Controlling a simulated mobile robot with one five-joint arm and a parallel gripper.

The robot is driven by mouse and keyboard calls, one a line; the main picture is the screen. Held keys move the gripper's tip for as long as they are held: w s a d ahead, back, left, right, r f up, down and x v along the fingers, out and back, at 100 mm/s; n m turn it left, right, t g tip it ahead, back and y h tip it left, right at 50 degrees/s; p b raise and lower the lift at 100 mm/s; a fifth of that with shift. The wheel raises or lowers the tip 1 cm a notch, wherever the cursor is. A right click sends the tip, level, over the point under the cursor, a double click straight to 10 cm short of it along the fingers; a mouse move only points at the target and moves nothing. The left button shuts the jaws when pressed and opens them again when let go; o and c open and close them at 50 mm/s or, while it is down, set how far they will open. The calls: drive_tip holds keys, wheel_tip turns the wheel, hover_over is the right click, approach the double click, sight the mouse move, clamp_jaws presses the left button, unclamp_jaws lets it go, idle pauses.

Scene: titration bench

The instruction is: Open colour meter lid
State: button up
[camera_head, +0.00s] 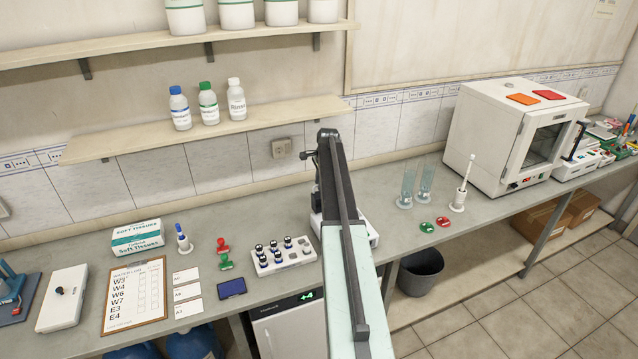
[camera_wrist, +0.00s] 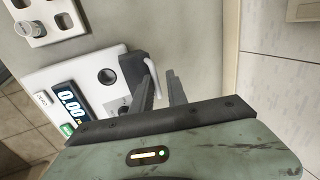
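The colour meter (camera_wrist: 93,88) is a white box with a lit display (camera_wrist: 70,107) reading 0.00, in the wrist view. A round dark well (camera_wrist: 107,77) shows uncovered in its top. A dark grey lid-like part (camera_wrist: 131,72) with a pale curved handle (camera_wrist: 152,72) stands at the meter's edge beside the well. My gripper (camera_wrist: 161,85) is open, its fingers apart at the handle. The handle overlaps the left finger; I cannot tell whether they touch. In the head view my arm hides most of the meter (camera_head: 373,235) and the fingers.
A vial rack (camera_head: 285,262) stands just left of the meter. Glass cylinders (camera_head: 408,185) and red and green discs (camera_head: 443,222) stand to the right. The wall (camera_wrist: 280,85) and shelf (camera_head: 215,125) are behind. A clipboard (camera_head: 135,296) lies at left.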

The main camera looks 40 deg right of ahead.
drive_tip(key=shift+r, duration=0.1)
drive_tip(key=p+v, duration=0.7)
drive_tip(key=shift+s+r, duration=0.2)
drive_tip(key=shift+r, duration=0.05)
